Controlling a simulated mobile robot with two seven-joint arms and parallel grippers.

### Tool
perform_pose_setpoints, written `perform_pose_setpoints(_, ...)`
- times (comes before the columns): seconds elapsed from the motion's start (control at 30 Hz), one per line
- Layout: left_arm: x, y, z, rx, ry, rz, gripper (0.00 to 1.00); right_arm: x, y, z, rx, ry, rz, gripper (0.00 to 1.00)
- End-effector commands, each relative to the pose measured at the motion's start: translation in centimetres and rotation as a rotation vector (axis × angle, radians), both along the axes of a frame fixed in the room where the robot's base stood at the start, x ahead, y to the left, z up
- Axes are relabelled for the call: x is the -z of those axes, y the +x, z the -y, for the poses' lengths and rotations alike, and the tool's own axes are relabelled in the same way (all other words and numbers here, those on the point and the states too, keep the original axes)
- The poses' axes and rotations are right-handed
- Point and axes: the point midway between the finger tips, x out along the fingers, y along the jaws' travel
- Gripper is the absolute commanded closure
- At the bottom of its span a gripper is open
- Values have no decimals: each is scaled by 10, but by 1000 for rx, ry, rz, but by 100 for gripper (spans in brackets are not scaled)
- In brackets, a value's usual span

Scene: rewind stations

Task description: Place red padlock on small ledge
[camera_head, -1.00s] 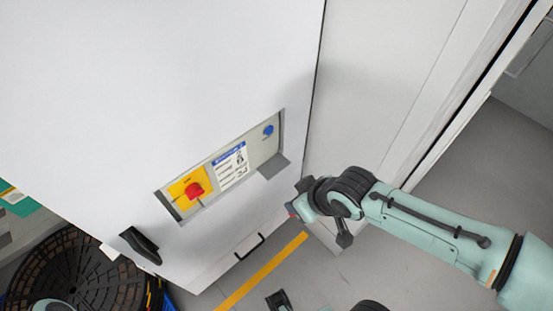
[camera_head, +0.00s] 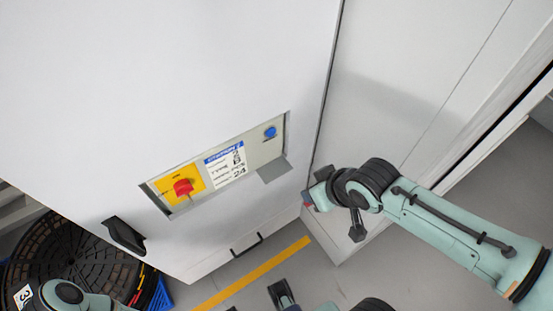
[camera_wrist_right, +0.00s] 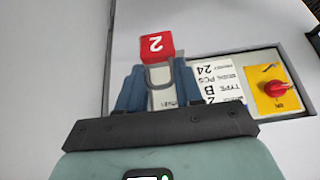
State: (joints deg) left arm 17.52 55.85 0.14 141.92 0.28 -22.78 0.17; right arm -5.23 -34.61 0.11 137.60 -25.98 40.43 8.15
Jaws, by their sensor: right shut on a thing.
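The small grey ledge (camera_head: 274,171) juts from the cabinet at the lower right corner of the recessed panel. The padlock is apart from it, to its lower right in the head view.
The recessed panel holds a red rotary switch (camera_head: 183,187) on a yellow plate, a white label (camera_head: 225,167) and a blue button (camera_head: 270,132). A black handle (camera_head: 124,236) sticks out at lower left. A dark round reel (camera_head: 75,255) stands beside the cabinet. A yellow line (camera_head: 255,272) crosses the floor.

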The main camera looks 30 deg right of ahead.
Motion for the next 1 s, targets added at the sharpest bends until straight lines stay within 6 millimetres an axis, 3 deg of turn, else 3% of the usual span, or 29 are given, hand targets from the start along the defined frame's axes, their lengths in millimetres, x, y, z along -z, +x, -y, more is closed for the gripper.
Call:
perform_pose_setpoints(0.4,-6,-2,0,2,-1,-8,57,0,110,-10,-2,0,-2,96)
perform_pose_setpoints(0.6,-10,-3,0,4,-3,-15,57,-1,154,-13,-1,0,0,96)
perform_pose_setpoints(0.67,-10,-4,0,3,-2,-17,57,2,161,-13,-1,-1,-1,96)
perform_pose_setpoints(1.0,-4,-2,0,2,-1,-9,57,43,158,-12,-2,-1,-3,96)
